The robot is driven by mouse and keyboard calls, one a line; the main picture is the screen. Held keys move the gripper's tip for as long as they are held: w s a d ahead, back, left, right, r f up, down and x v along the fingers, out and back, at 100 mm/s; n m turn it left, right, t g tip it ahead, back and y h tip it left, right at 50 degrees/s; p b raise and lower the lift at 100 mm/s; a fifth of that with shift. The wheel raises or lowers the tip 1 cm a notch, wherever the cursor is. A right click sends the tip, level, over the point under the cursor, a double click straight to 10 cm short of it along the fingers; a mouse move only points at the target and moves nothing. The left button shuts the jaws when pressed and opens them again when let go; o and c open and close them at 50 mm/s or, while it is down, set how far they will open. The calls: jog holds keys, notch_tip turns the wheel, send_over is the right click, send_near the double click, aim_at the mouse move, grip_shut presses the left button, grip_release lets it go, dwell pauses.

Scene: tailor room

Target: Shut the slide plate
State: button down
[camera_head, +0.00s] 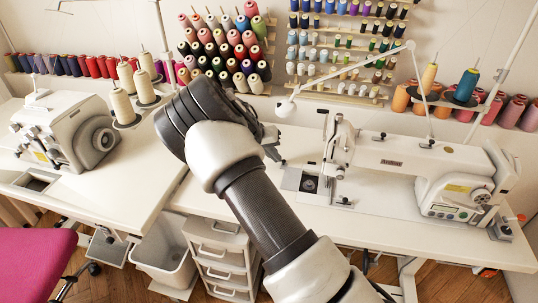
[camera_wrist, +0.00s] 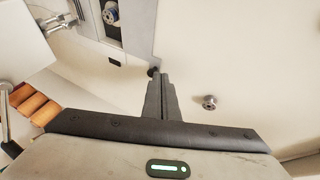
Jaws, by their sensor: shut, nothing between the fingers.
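The white sewing machine (camera_head: 420,165) stands on the right-hand table. In its bed is a dark opening (camera_head: 309,184) with a round metal bobbin part in it. The slide plate (camera_head: 290,179) is the grey metal piece left of this opening, so the opening is uncovered. In the wrist view the slide plate (camera_wrist: 141,30) is a grey strip beside the opening (camera_wrist: 108,30). My gripper (camera_head: 273,146) is over the table, left of the plate. In the wrist view its two fingers (camera_wrist: 160,78) are together and empty, with tips near the plate's end. Contact cannot be told.
A small metal knob (camera_wrist: 209,101) is on the white surface right of my fingers. A second machine (camera_head: 65,135) stands on the left table. Thread cones (camera_head: 145,85) stand behind my arm. The table front (camera_head: 400,235) is clear.

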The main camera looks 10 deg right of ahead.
aim_at(290, 174)
jog(key=s+d, duration=0.1)
jog(key=d, duration=0.3)
jog(key=s+d, duration=0.1)
jog(key=d, duration=0.1)
jog(key=shift+s+d, duration=0.15)
jog(key=shift+s, duration=0.15)
